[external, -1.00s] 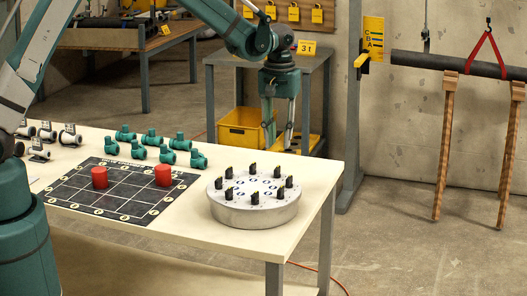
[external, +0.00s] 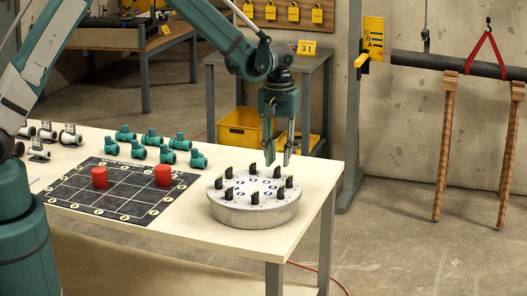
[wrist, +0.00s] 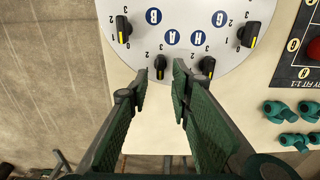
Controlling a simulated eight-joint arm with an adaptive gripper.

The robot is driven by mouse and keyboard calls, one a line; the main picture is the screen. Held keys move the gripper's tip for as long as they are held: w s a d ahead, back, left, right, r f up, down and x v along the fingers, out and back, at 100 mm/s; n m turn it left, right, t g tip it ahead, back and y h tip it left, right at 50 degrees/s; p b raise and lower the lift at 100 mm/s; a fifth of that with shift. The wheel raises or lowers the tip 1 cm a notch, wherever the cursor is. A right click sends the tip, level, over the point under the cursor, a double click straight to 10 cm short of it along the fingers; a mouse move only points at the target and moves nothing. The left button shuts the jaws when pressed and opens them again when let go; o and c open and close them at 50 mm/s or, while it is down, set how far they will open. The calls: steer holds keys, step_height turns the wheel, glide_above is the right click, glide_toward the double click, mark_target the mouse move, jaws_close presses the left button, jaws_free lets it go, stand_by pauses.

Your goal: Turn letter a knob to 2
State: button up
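The round grey dial plate (external: 255,213) sits on the table with several black knobs around its top. In the wrist view, the letter A label (wrist: 171,35) is on the plate, and the black letter A knob (wrist: 160,67) stands just outward of it. A yellow mark shows on the knob's end facing the bottom of the picture. The knob's numbers are partly hidden or hard to read. My gripper (wrist: 160,78) is open, its fingers on either side of this knob in the picture. In the external view, my gripper (external: 279,160) points down above the plate's far edge, apparently clear of it.
The H knob (wrist: 207,66) is close beside my right finger, and the B knob (wrist: 123,30) lies beyond the left one. A black grid mat (external: 115,190) with two red cylinders (external: 162,175) and several green pipe fittings (external: 170,141) are left of the plate.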

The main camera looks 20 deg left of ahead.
steer(key=shift+f, duration=1)
jaws_close()
